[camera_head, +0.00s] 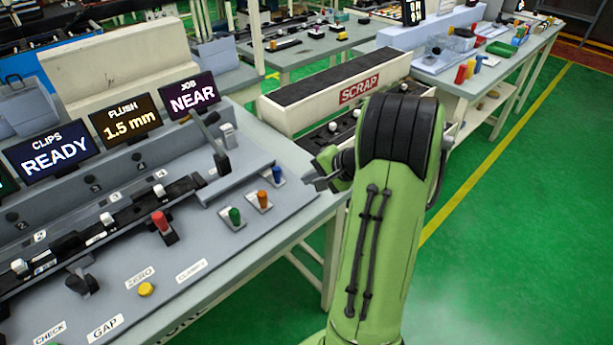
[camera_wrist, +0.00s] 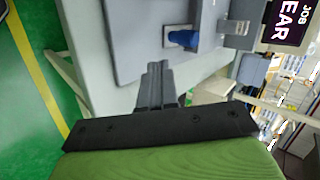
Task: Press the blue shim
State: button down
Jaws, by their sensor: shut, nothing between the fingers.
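The blue shim (camera_head: 277,173) is a short blue peg standing in a small light holder near the right end of the grey workbench panel. It also shows in the wrist view, lying sideways in the picture, as a blue peg (camera_wrist: 183,38). My gripper (camera_head: 314,183) is just right of the shim in the head view, apart from it. In the wrist view, my gripper's dark fingers (camera_wrist: 155,68) are together and empty, with their tips below and left of the shim.
An orange peg (camera_head: 262,198) and a green peg (camera_head: 235,215) stand left of the blue shim. A black lever (camera_head: 217,150) rises behind them. A white SCRAP bin (camera_head: 359,88) stands behind my arm. Screens (camera_head: 192,95) read READY, 1.5 mm and NEAR.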

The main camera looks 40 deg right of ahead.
jog(key=shift+r, duration=0.55)
jog(key=p+v, duration=0.1)
jog(key=v, duration=0.5)
jog(key=shift+s+p, duration=0.2)
jog(key=shift+p, duration=0.15)
